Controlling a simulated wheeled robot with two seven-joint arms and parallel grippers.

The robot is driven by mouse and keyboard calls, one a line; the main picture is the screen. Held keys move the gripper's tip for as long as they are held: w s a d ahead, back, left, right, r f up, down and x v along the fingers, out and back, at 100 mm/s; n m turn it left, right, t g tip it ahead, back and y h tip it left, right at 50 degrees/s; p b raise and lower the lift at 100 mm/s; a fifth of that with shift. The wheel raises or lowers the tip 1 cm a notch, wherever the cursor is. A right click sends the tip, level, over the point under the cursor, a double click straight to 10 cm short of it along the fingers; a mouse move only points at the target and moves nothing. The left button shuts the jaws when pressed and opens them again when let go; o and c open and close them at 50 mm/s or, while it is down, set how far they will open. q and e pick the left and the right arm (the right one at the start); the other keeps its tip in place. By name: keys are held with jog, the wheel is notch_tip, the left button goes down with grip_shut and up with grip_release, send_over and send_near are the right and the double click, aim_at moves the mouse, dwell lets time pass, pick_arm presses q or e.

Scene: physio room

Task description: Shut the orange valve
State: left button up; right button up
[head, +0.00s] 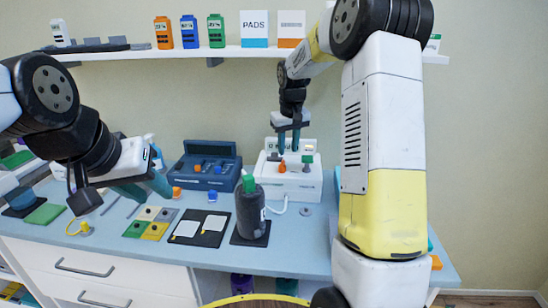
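The orange valve (282,166) is a small knob on top of the white machine (299,187) at the back of the counter. A green valve (307,161) stands to its right on the same machine. My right gripper (289,150) points down just above and slightly right of the orange valve. Its two fingers are apart with nothing visible between them, and I cannot tell whether they touch the valve. My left gripper (147,189) hangs over the left part of the counter, its fingers apart and empty.
A dark bottle with a green cap (250,210) stands on a black mat in front of the machine. A blue open case (206,167) stands left of it. Coloured pads (155,230) and black cards (200,228) lie on the counter. A shelf (150,53) runs above.

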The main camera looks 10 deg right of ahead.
aim_at(282, 162)
jog(key=f+m, duration=0.2)
jog(key=w+a+f+m+t+h, duration=0.1)
jog(key=f+m, duration=0.1)
jog(key=w+f+m, duration=0.1)
jog(key=f+m, duration=0.1)
jog(key=shift+a+m, duration=0.2)
jog(key=shift+m, duration=0.2)
jog(key=shift+w+t+h, duration=0.1)
jog(key=shift+t+h, duration=0.2)
grip_shut()
